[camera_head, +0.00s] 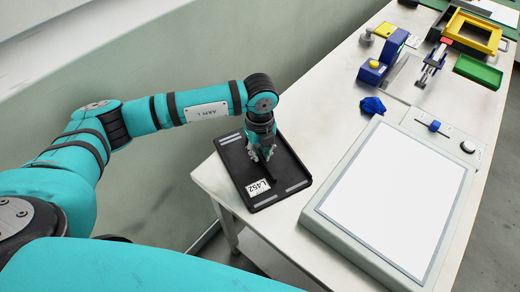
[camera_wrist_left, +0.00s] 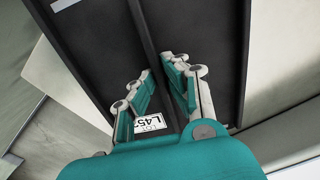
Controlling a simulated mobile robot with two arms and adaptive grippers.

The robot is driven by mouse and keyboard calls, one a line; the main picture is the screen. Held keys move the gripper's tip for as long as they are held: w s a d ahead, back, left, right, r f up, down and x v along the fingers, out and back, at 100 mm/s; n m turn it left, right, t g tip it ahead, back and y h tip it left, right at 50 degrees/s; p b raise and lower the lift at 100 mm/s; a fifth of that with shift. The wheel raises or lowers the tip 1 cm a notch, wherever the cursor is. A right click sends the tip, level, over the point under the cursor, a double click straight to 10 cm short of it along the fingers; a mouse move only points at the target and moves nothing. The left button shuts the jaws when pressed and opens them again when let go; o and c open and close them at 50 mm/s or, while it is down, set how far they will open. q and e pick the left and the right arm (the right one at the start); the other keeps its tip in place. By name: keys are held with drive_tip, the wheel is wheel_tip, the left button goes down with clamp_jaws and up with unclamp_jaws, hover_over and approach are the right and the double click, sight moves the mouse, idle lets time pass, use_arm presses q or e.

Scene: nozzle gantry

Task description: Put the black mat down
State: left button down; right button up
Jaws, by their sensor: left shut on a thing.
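The black mat (camera_head: 287,173) is a dark rectangular, tray-like piece with a raised rim, grey strips and a white label reading L452. It is over the near left corner of the white table in the head view, close to the edge. I cannot tell whether it rests on the tabletop or hangs slightly above it. My left gripper (camera_head: 262,157) points down at its middle, shut on its central ridge. In the left wrist view, the fingers (camera_wrist_left: 167,85) sit either side of that ridge on the mat (camera_wrist_left: 105,55). My right gripper is not in view.
A light panel (camera_head: 395,195) with a grey frame lies right of the mat, with a narrow strip of bare table (camera_head: 325,140) between. A blue cloth-like lump (camera_head: 372,106), a blue block (camera_head: 383,62), a yellow frame (camera_head: 472,32) and a green tray (camera_head: 478,71) are farther back.

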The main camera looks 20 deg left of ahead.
sight(260, 154)
use_arm(q)
drive_tip(key=shift+f, duration=0.2)
drive_tip(key=c, duration=1.4)
unclamp_jaws()
drive_tip(key=shift+r, duration=0.1)
drive_tip(key=shift+r, duration=0.35)
wheel_tip(260, 154, up, 12)
drive_tip(key=b, duration=0.3)
drive_tip(key=shift+f, duration=0.25)
